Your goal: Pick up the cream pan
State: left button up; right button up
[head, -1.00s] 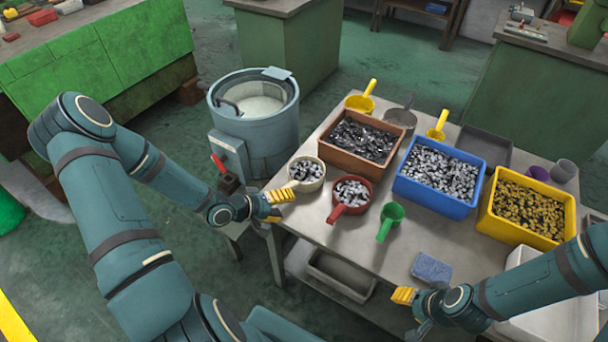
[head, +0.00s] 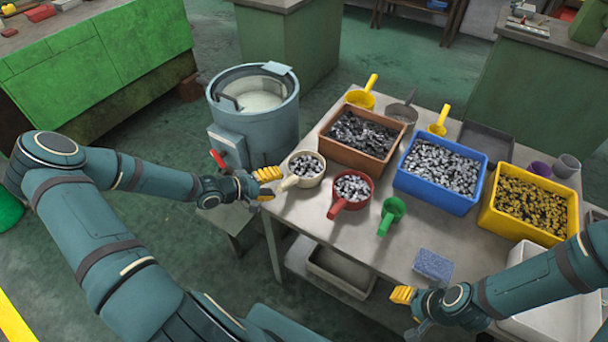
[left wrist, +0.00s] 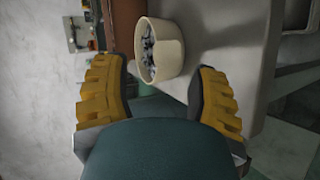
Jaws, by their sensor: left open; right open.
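The cream pan (head: 307,168) is a small round pan filled with grey metal parts, on the left edge of the table. Its handle (head: 288,183) points toward the lower left, at my left gripper (head: 267,182). In the left wrist view the cream pan (left wrist: 160,52) lies just beyond and between the fingertips of my open left gripper (left wrist: 160,95); its handle cannot be made out there. The gripper is empty. My right gripper (head: 408,311) is open and empty near the front edge of the table.
A red pan (head: 351,188) with parts and a green scoop (head: 392,214) stand right of the cream pan. A brown bin (head: 355,153), a blue bin (head: 433,196) and a yellow bin (head: 520,228) stand behind. A blue-grey drum machine (head: 258,122) stands left of the table.

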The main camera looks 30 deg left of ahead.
aim_at(292, 183)
pick_arm(q)
jog(key=shift+b+x, duration=0.55)
jog(key=shift+x, duration=2.15)
jog(key=shift+s+f, duration=0.1)
jog(key=shift+f, duration=0.05)
grip_shut()
